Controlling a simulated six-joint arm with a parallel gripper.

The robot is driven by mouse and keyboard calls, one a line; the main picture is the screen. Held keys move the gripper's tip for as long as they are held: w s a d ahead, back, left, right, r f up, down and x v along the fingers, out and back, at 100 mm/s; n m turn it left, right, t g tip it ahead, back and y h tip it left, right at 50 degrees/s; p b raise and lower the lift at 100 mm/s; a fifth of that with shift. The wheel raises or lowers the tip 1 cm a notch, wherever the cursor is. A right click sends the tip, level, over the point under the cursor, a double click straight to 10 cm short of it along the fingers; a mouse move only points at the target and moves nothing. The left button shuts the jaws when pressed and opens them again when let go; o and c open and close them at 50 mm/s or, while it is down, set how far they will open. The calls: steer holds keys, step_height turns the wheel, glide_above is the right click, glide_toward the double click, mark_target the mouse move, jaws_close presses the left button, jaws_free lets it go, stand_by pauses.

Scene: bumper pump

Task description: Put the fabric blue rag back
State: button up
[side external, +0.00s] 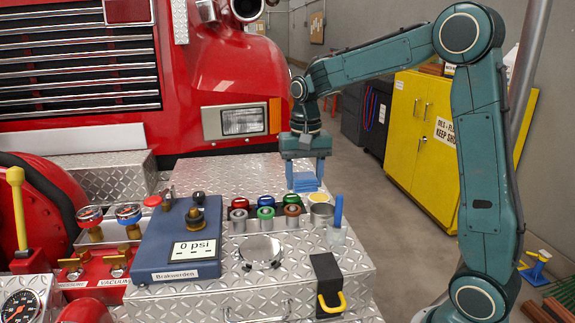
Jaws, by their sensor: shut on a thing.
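The fabric blue rag (304,183) is a small light-blue folded piece. It is between the fingers of my gripper (305,178), low over the diamond-plate bumper top, behind the row of coloured caps. My gripper points straight down and is shut on the rag. I cannot tell whether the rag's underside touches the metal.
In front are several coloured caps (266,201), a blue-handled tool in a clear holder (338,231), a round metal lid (260,250) and a black block with a yellow handle (328,284). A blue pressure box (178,244) stands left. The plate (222,174) left of the rag is clear.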

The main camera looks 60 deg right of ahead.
glide_above(302, 247)
step_height(302, 247, down, 13)
steer(key=shift+r, duration=0.1)
steer(key=shift+f, duration=2.15)
steer(key=shift+f, duration=0.2)
steer(key=o, duration=0.7)
steer(key=shift+c, duration=0.2)
steer(key=shift+r, duration=0.25)
step_height(302, 247, up, 12)
